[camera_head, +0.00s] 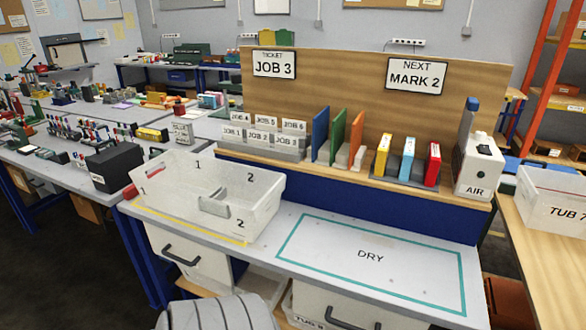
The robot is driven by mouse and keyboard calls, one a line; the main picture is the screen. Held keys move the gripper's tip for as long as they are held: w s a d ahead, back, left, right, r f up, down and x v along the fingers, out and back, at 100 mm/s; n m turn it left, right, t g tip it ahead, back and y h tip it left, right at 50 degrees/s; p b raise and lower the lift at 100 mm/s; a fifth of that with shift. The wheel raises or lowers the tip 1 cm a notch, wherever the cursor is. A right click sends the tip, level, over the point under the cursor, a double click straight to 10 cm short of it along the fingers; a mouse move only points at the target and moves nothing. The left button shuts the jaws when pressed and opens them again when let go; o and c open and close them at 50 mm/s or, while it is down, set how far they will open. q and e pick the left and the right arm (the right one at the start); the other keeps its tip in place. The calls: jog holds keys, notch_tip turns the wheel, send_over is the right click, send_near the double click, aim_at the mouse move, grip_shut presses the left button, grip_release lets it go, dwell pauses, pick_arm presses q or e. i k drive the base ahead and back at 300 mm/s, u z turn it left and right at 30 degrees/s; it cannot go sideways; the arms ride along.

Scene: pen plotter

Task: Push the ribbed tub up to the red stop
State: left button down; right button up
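A white tub (215,222) with a low divider inside stands on the pale bench at the left of the near worktop. Its compartments carry the figures 1 and 2. I cannot make out ribs on it clearly. A small red block (130,191), which looks like the red stop, is at the tub's left end. From this angle I cannot tell if the two touch. A yellow line (190,228) runs along the tub's front side. Neither gripper is in view.
A teal rectangle marked DRY (370,256) is empty, right of the tub. A wooden-backed shelf with job cards (265,140), coloured boards and an AIR unit (478,170) stands behind. A dark box (113,166) is behind left. A grey ribbed shape (220,314), unidentified, is cut off below.

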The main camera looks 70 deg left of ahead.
aim_at(233, 199)
jog(key=u, duration=0.55)
jog(key=i, duration=0.85)
jog(key=u, duration=0.85)
